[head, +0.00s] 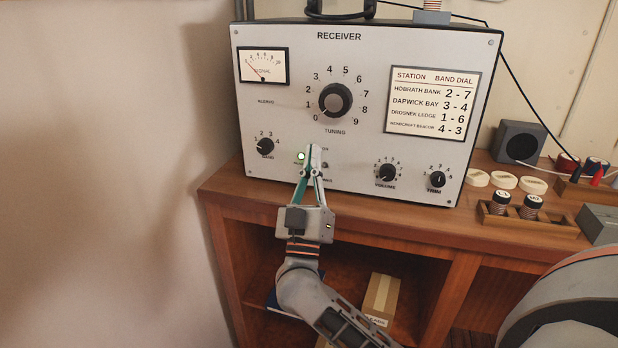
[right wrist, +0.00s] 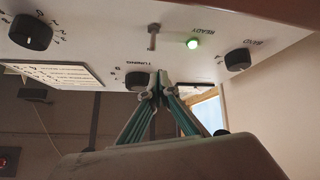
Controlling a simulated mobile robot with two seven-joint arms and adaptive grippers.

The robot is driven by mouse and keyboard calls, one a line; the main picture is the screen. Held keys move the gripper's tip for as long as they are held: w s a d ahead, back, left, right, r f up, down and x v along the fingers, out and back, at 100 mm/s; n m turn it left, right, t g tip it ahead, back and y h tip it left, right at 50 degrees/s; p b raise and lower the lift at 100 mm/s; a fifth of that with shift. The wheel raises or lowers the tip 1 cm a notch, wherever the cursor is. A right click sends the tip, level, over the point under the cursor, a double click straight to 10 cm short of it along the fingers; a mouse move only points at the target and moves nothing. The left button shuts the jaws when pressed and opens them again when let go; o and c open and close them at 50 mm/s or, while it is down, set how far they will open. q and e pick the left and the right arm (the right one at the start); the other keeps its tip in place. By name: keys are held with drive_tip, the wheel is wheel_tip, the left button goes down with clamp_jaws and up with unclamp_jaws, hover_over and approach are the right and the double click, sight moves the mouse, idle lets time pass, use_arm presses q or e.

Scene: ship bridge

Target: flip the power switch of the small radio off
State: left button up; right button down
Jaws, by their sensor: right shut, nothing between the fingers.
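The small radio is a grey box marked RECEIVER (head: 290,110) on a wooden cabinet. Its power switch (head: 325,165) is a small metal toggle low on the front, partly behind my right fingers. In the right wrist view, which sees the panel upside down, the toggle (right wrist: 153,37) sticks out beside a lit green lamp (right wrist: 193,44) marked READY. My right gripper (head: 314,150) is shut and empty in front of the panel. Its fingertips (right wrist: 158,78) appear apart from the toggle, on the TUNING side. My left gripper is not in view.
Knobs flank the switch: BAND (head: 265,146) to the left, VOLUME (head: 387,172) and TRIM to the right. The large TUNING knob (head: 335,100) is above. A wooden tray (head: 552,232) with dark cylinders and a small speaker (head: 517,143) stand to the right.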

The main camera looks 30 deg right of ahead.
sight(324, 165)
drive_tip(key=f, duration=0.1)
drive_tip(key=d+f, duration=0.1)
drive_tip(key=f, duration=0.1)
drive_tip(key=shift+f+b, duration=0.1)
drive_tip(key=shift+b, duration=0.2)
drive_tip(key=shift+d+f, duration=0.2)
drive_tip(key=shift+d, duration=0.05)
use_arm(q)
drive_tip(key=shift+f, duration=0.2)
use_arm(e)
drive_tip(key=shift+t, duration=0.3)
use_arm(q)
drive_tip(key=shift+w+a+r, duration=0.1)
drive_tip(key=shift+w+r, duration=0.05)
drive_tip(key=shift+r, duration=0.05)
drive_tip(key=shift+p, duration=0.5)
use_arm(e)
drive_tip(key=shift+f+t, duration=0.2)
drive_tip(key=shift+t, duration=0.2)
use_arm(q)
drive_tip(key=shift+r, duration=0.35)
use_arm(e)
drive_tip(key=shift+f+n, duration=0.1)
drive_tip(key=shift+n, duration=0.2)
